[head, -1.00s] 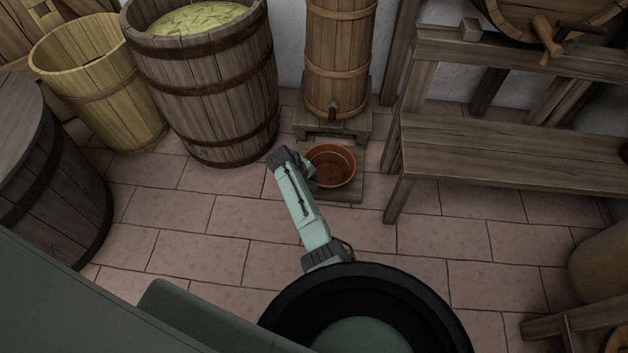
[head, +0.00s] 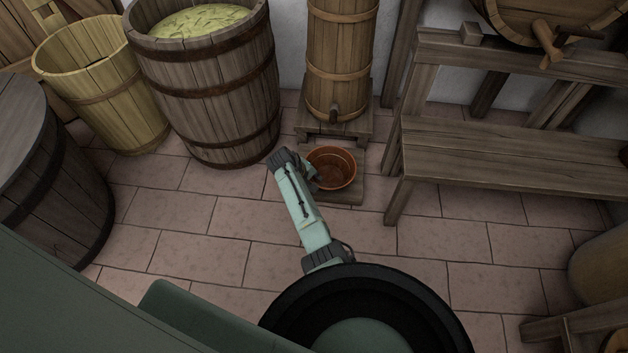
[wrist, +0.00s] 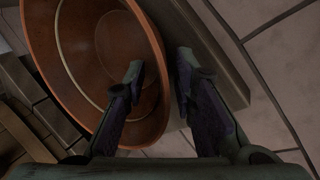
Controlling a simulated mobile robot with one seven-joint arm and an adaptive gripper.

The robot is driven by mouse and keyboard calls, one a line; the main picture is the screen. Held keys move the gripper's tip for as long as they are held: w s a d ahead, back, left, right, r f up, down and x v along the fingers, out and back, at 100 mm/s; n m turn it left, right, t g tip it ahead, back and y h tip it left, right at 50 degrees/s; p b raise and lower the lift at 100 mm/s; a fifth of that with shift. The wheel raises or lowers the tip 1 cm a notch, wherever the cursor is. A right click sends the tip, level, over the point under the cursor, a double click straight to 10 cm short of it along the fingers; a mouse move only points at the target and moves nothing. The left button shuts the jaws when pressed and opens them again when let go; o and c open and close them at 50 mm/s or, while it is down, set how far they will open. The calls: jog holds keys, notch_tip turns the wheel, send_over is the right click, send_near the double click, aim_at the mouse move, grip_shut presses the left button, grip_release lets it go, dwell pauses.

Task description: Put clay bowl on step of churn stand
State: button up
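The clay bowl (head: 332,168), reddish brown and round, is upright on the low front step (head: 347,194) of the churn stand (head: 352,129). It appears to rest on the step. My gripper (head: 309,171) is at the bowl's left side. In the wrist view, the bowl (wrist: 90,60) fills the upper left, and the step's edge (wrist: 222,62) shows to its right. My gripper (wrist: 160,68) has one finger inside the bowl and one outside, with the wall between. The fingers stand apart, with a visible gap to the wall on the inner side.
A tall wooden churn (head: 340,65) stands on the stand behind the bowl. A large barrel (head: 207,90) is to the left, and a wooden bench (head: 500,150) is to the right. The tiled floor (head: 190,235) in front is clear.

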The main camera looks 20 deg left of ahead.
jog(key=p+v, duration=1)
jog(key=v, duration=0.1)
jog(key=shift+r+p, duration=0.2)
jog(key=shift+p, duration=0.15)
jog(key=shift+s, duration=0.1)
